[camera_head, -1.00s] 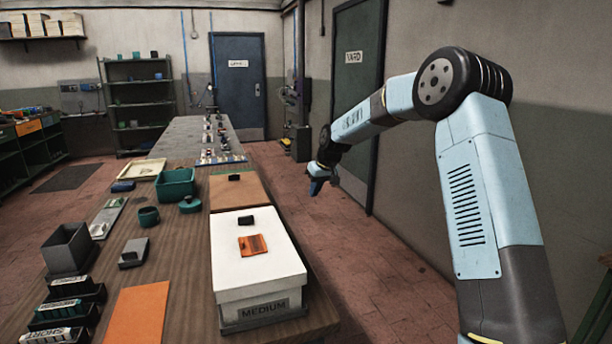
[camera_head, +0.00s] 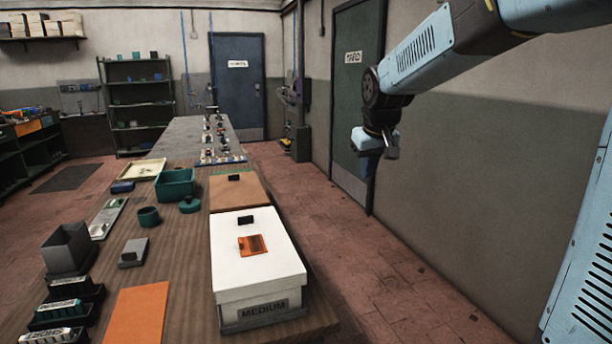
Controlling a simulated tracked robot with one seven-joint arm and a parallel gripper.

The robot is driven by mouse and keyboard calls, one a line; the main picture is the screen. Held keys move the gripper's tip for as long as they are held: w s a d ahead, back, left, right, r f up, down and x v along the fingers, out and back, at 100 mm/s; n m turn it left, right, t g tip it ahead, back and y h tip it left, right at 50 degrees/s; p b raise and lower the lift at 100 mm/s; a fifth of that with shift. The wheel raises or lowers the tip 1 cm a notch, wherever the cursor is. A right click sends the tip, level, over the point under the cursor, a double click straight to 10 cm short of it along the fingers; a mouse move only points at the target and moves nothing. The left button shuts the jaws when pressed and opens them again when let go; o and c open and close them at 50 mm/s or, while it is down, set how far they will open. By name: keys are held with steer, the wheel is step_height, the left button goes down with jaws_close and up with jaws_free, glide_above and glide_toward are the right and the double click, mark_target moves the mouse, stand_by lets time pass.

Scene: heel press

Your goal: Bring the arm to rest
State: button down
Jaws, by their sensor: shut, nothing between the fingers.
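My gripper (camera_head: 390,150) hangs in the air to the right of the bench, in front of the wall beside the green door. It is shut and empty, and apart from everything on the bench. My arm (camera_head: 440,50) reaches in from the upper right, with its lower part at the right edge. The elbow is cut off by the top of the picture.
The wooden bench (camera_head: 180,270) holds a white box (camera_head: 245,285) marked MEDIUM, an orange mat (camera_head: 138,312), a grey bin (camera_head: 68,250) and a green tub (camera_head: 176,186). A green door (camera_head: 352,100) stands behind my gripper. The brick floor (camera_head: 400,280) below it is clear.

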steer(key=s+d+f+m, duration=0.1)
steer(key=s+d, duration=0.3)
steer(key=s, duration=0.9)
steer(key=s+d+f+m+t, duration=0.1)
steer(key=s+d, duration=0.3)
steer(key=s, duration=1)
steer(key=shift+d+m, duration=0.35)
steer(key=shift+m, duration=0.35)
